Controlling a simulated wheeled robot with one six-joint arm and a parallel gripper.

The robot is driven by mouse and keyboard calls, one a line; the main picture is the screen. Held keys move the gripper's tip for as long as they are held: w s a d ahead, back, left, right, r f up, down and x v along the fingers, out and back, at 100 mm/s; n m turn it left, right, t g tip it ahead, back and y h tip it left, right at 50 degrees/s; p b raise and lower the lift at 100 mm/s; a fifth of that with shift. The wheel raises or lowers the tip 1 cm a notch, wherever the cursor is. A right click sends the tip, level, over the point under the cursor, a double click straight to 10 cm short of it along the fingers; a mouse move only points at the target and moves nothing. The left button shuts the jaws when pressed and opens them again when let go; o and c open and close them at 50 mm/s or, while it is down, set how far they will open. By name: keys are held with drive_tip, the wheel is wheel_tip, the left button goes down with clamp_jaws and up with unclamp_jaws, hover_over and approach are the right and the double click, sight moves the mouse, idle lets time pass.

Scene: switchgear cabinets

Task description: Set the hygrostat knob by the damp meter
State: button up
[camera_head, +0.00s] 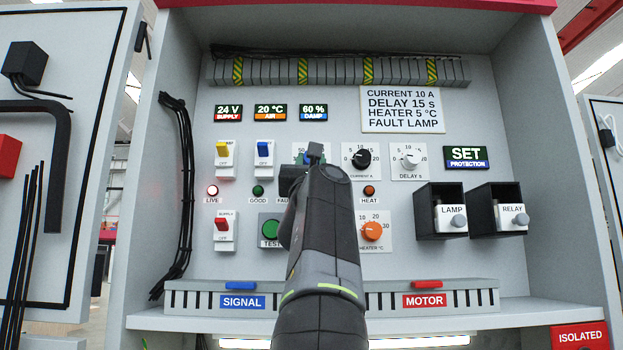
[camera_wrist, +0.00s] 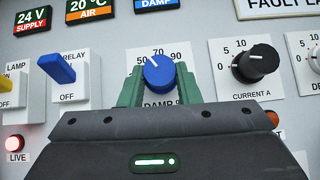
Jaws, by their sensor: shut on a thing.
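The hygrostat knob is the blue knob (camera_wrist: 159,73) over the "DAMP %" label in the wrist view. Its scale reads 50, 70, 90, and its white mark points up and left, between 50 and 70. My gripper (camera_wrist: 159,84) has its green fingers on both sides of the knob, shut on it. In the head view my gripper (camera_head: 303,166) and arm cover most of this dial. The damp meter (camera_head: 313,112) above reads 60 %. Only its lower edge, with "DAMP", shows in the wrist view (camera_wrist: 156,4).
The black CURRENT A knob (camera_head: 361,158) is close on the right, then the white DELAY S knob (camera_head: 409,160). Blue (camera_head: 264,150) and yellow (camera_head: 222,151) switches stand out at left. The orange HEATER knob (camera_head: 372,231) is beside my arm. LAMP (camera_head: 452,216) and RELAY boxes protrude at right.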

drive_tip(key=shift+a+f+m+g+h+b, duration=0.15)
drive_tip(key=shift+m+h+b, duration=0.3)
drive_tip(key=shift+m+h, duration=0.65)
drive_tip(key=shift+r+m+g+h+b, duration=0.15)
drive_tip(key=shift+m+h+b, duration=0.3)
drive_tip(key=shift+m+h, duration=0.6)
drive_tip(key=shift+a+f+m+g+h+b, duration=0.15)
drive_tip(key=shift+m+g+h+b, duration=0.3)
drive_tip(key=shift+m+h, duration=0.7)
drive_tip(key=shift+a+r+m+g+h, duration=0.15)
drive_tip(key=shift+m+g+h, duration=0.9)
drive_tip(key=shift+m, duration=0.55)
drive_tip(key=shift+d+r+m+g+h, duration=0.1)
drive_tip(key=shift+m+g+h, duration=0.6)
drive_tip(key=shift+m+h, duration=0.75)
drive_tip(key=shift+m, duration=0.55)
drive_tip(key=o, duration=1)
